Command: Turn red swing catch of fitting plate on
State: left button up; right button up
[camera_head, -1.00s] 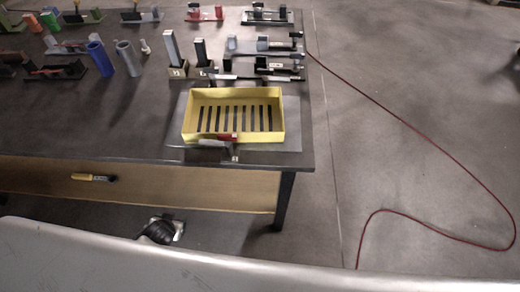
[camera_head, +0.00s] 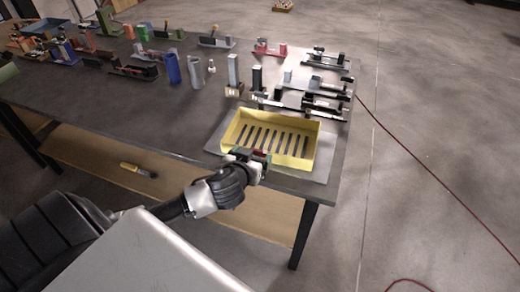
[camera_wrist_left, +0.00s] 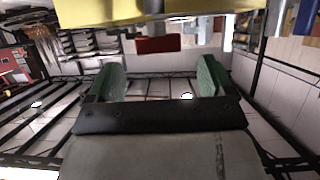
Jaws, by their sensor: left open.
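The grey fitting plate (camera_head: 318,172) lies at the front right corner of the dark table, under a yellow slotted tray (camera_head: 308,150). The red swing catch (camera_head: 261,152) is at the tray's front side, partly hidden by my left gripper (camera_head: 256,159). My right gripper is not in view.
Grey and black fixtures (camera_head: 318,82) stand behind the tray. Blue and grey cylinders (camera_head: 195,72) stand farther left. A yellow-handled tool (camera_head: 135,168) lies on the lower wooden shelf. The tabletop left of the tray is clear. A red cable (camera_head: 430,190) runs along the floor at right.

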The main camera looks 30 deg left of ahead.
aim_at(258, 151)
pick_arm(q)
jog(key=x, duration=0.5)
jog(key=shift+d, duration=0.1)
jog(key=c, duration=1.3)
jog(key=shift+p, duration=0.3)
